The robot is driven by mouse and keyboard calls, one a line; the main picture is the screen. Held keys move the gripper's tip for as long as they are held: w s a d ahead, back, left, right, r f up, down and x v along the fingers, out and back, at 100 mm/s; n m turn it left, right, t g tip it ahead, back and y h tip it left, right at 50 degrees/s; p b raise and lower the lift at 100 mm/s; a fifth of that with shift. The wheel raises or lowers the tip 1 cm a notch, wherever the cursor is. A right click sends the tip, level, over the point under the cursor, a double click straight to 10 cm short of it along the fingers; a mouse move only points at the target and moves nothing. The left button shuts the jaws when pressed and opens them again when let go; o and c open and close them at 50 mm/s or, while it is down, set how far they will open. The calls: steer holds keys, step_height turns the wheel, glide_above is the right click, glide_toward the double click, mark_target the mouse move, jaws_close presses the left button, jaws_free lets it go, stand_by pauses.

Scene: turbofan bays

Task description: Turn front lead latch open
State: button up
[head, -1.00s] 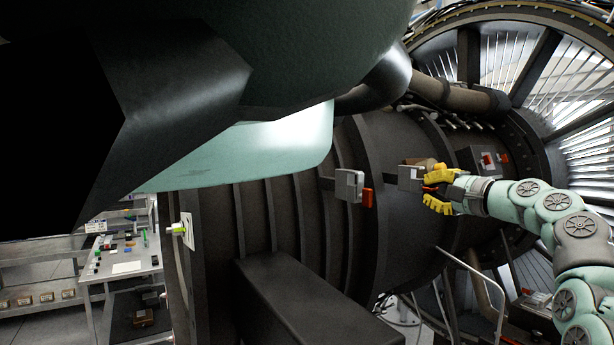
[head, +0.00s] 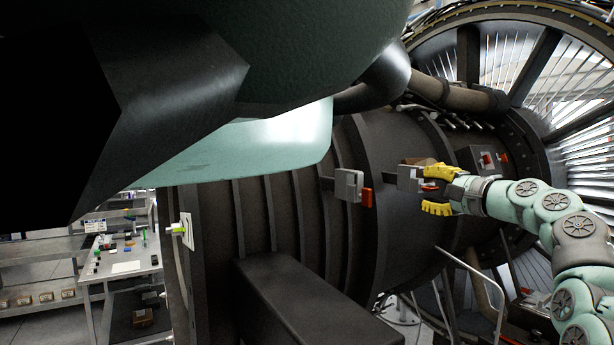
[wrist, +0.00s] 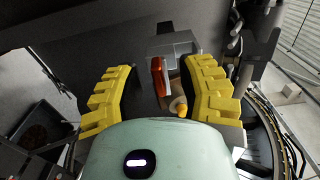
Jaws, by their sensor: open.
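A grey latch box (head: 408,177) sits on the dark engine casing, with an orange handle (head: 430,187) at its right side. In the wrist view the latch box (wrist: 172,42) is ahead of my gripper, and its orange handle (wrist: 159,77) stands between the two yellow fingers. My gripper (head: 437,190) is open around the handle; in the wrist view (wrist: 160,88) both fingers are apart from it. A brown and yellow piece lies near the right finger. A second grey latch box (head: 348,185) with an orange-red handle (head: 367,197) is on the casing further left.
A dark box with red parts (head: 487,160) is on the casing right of my gripper. A metal rail (head: 472,270) stands below my arm. A workbench (head: 125,268) with small parts is at the far left. A dark block (head: 300,295) juts out at the front.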

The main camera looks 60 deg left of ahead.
steer(key=shift+d, duration=0.15)
steer(key=d, duration=1.1)
steer(key=shift+s+d, duration=0.4)
steer(key=shift+s, duration=0.05)
